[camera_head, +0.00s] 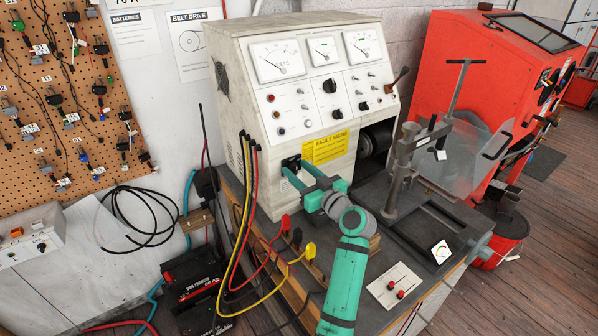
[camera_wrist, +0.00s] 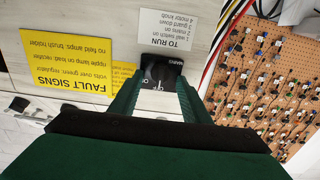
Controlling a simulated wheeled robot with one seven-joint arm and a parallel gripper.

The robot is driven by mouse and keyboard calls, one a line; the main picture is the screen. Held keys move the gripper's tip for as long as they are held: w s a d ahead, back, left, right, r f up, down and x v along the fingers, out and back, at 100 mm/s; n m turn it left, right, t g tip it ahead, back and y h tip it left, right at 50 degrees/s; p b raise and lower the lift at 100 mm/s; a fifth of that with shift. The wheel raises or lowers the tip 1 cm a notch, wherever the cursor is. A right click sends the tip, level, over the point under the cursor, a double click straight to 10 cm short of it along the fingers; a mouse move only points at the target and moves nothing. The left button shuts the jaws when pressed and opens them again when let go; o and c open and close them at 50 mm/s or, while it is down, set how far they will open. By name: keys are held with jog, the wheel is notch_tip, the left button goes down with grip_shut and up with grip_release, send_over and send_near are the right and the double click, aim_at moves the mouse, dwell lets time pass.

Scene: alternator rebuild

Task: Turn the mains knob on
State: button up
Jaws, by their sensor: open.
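The mains knob is on a black plate marked MAINS (camera_wrist: 165,63), low on the front of the cream test bench (camera_head: 300,95). The plate's top also shows in the head view (camera_head: 291,162). My teal gripper (camera_head: 294,171) reaches the bench front there. In the wrist view my gripper (camera_wrist: 163,84) has its two fingers apart, one on each side of the knob area, with the view turned upside down. The knob (camera_wrist: 160,76) is dark and small between the fingers. I cannot tell its setting or whether the fingers touch it.
A yellow FAULT SIGNS label (camera_head: 325,148) is right of the plate. Red, yellow and black cables (camera_head: 248,190) hang to its left. A clamp stand (camera_head: 398,175) and a clear guard (camera_head: 465,160) stand right of my arm. A red cabinet (camera_head: 460,70) is behind.

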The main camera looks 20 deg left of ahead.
jog(key=c, duration=1)
jog(key=shift+c, duration=0.2)
jog(key=shift+w+m, duration=0.1)
jog(key=shift+m, duration=0.2)
jog(key=m, duration=0.5)
jog(key=shift+w+d+m, duration=0.1)
jog(key=shift+d+m, duration=0.05)
jog(key=shift+m, duration=0.15)
jog(key=m, duration=0.5)
jog(key=shift+w+d+f+m, duration=0.15)
jog(key=shift+f+m, duration=0.05)
jog(key=shift+m, duration=0.1)
jog(key=o, duration=1)
